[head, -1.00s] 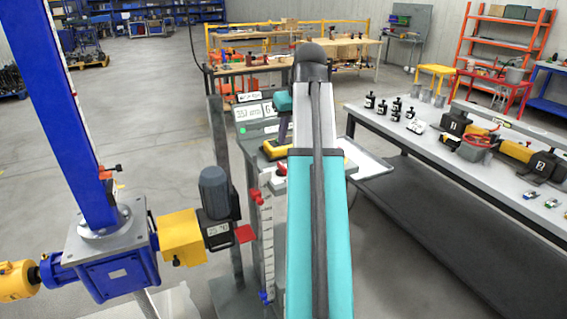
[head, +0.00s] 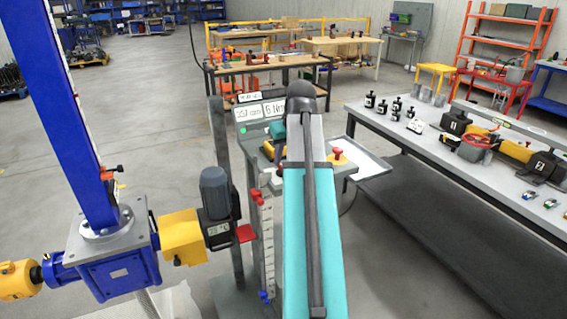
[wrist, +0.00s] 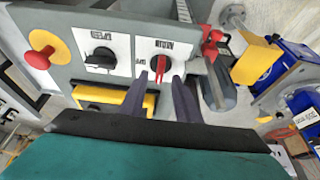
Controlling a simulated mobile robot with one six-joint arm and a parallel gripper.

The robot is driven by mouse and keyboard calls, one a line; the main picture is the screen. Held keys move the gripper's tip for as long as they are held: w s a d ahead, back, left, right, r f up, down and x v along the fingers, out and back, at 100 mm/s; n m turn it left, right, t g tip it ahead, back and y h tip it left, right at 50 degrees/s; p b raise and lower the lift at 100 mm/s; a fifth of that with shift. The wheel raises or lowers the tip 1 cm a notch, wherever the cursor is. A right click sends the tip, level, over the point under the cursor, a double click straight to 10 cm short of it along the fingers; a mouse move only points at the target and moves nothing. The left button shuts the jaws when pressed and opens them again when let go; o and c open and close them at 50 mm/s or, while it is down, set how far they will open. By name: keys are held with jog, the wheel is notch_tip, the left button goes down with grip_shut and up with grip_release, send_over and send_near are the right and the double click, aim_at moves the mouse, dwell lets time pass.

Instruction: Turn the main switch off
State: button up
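The main switch (wrist: 160,66) is a red knob on a white label plate, seen upside down in the wrist view. Its handle stands roughly upright in the picture, with an OFF mark to its left. My gripper (wrist: 161,79) is open, its two dark fingers on either side of the knob's lower part. I cannot tell whether they touch it. In the head view my arm hides the switch and most of the gripper. The control panel (head: 250,143) shows there beside my arm.
A black speed knob (wrist: 100,60) sits beside the main switch. A red mushroom button (wrist: 40,58) stands farther left. A yellow-edged box (wrist: 110,97) lies close to the fingers. The blue screw jack (head: 115,262) stands left; a long workbench (head: 440,145) is at right.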

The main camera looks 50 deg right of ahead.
aim_at(282, 166)
jog(key=shift+x, duration=1.85)
jog(key=shift+a, duration=0.1)
grip_shut()
